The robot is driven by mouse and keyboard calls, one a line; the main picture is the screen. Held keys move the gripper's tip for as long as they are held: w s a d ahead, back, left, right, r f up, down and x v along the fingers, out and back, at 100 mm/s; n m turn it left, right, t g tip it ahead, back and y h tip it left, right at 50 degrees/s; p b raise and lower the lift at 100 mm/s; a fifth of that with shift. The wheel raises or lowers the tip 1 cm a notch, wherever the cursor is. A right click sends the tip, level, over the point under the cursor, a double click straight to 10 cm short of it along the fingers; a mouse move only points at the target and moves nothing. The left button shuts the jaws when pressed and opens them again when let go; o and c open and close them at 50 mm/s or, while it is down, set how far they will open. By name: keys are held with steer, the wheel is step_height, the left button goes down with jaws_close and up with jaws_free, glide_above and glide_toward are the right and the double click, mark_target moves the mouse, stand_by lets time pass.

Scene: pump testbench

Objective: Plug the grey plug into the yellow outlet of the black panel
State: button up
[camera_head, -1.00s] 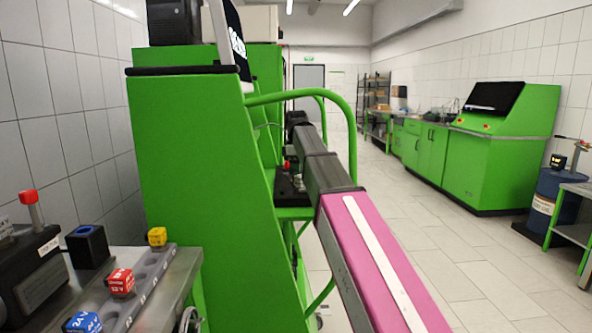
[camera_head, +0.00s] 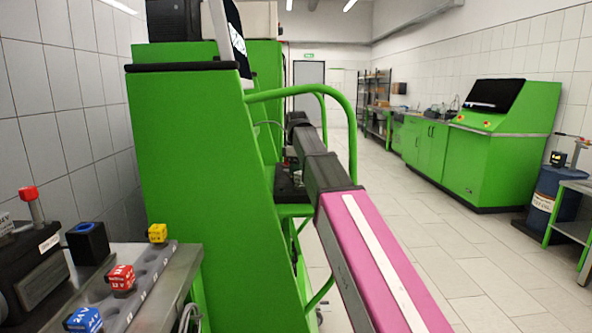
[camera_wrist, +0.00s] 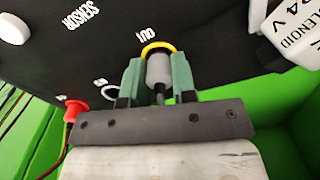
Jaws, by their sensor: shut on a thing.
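In the wrist view my gripper (camera_wrist: 158,82) is shut on the grey plug (camera_wrist: 159,68), with one green finger on each side of it. The plug's front end is at the yellow outlet (camera_wrist: 157,46), a yellow ring on the black panel (camera_wrist: 105,45) beside the label "OUT". The ring shows around the plug's far end; I cannot tell how deep the plug sits. A dark cable leaves the plug's near end. In the head view my arm reaches to a dark panel (camera_head: 287,185) on the green bench; the plug and outlet are too small to make out there.
A red plug (camera_wrist: 75,108) with a red cable stands at the panel's left. A green tubular rail (camera_head: 352,120) stands beside my arm. Open floor lies to the right.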

steer(key=shift+f, duration=0.2)
steer(key=o, duration=1.3)
steer(key=shift+c, duration=0.2)
steer(key=shift+r, duration=0.1)
steer(key=shift+r, duration=3.9)
steer(key=shift+s, duration=0.1)
